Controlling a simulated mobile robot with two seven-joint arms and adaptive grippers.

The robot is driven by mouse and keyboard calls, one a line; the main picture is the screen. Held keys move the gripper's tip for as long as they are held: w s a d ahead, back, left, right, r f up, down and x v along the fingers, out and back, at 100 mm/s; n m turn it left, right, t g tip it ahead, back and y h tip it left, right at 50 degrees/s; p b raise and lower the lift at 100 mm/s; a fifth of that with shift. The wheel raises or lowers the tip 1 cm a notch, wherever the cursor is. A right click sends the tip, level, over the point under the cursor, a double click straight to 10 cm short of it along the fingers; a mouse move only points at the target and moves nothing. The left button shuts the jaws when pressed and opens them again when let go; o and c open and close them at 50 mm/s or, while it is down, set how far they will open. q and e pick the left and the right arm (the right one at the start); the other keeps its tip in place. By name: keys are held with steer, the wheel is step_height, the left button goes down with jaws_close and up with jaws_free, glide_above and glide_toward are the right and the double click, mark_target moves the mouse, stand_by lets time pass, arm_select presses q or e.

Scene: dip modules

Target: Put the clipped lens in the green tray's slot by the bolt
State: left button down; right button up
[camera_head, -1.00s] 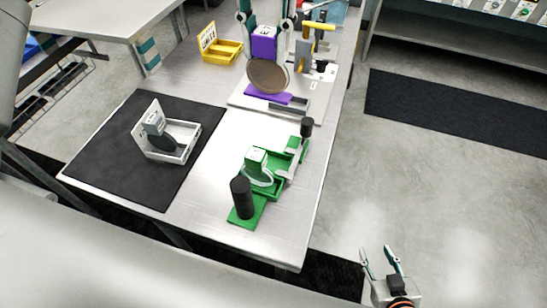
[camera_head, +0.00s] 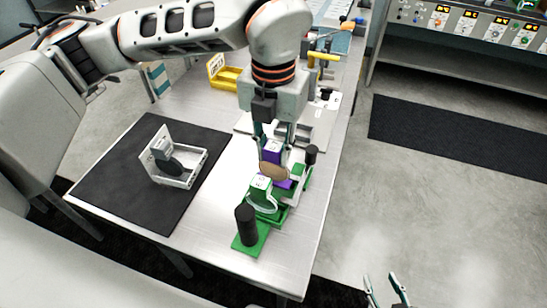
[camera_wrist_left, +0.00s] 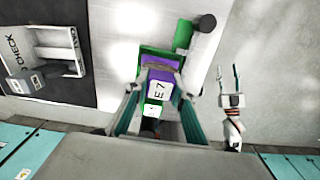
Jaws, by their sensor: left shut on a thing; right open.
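The clipped lens has a purple clip (camera_head: 272,151) and a round brown lens (camera_head: 274,171). My left gripper (camera_head: 275,138) is shut on the clip from above. It holds the lens over or in the far part of the green tray (camera_head: 276,214); I cannot tell whether it touches the tray. In the left wrist view the clip (camera_wrist_left: 161,88), marked E7, sits between the fingers. A green-clipped lens (camera_head: 262,188) stands in the tray's nearer part. A black bolt (camera_head: 311,155) stands at the tray's far right corner. My right gripper (camera_head: 387,290) is open and empty, off the table.
A thick black post (camera_head: 246,226) on a green base stands at the tray's near end. A white tray (camera_head: 186,180) with a grey-clipped lens stands on the black mat (camera_head: 120,190). A yellow tray (camera_head: 224,78) is further back. Bare table lies between mat and green tray.

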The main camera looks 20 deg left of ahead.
mark_target(273, 161)
arm_select(q)
step_height(273, 161, down, 3)
steer(key=shift+f, duration=0.1)
steer(key=shift+f, duration=0.1)
steer(key=c, duration=1.7)
jaws_free()
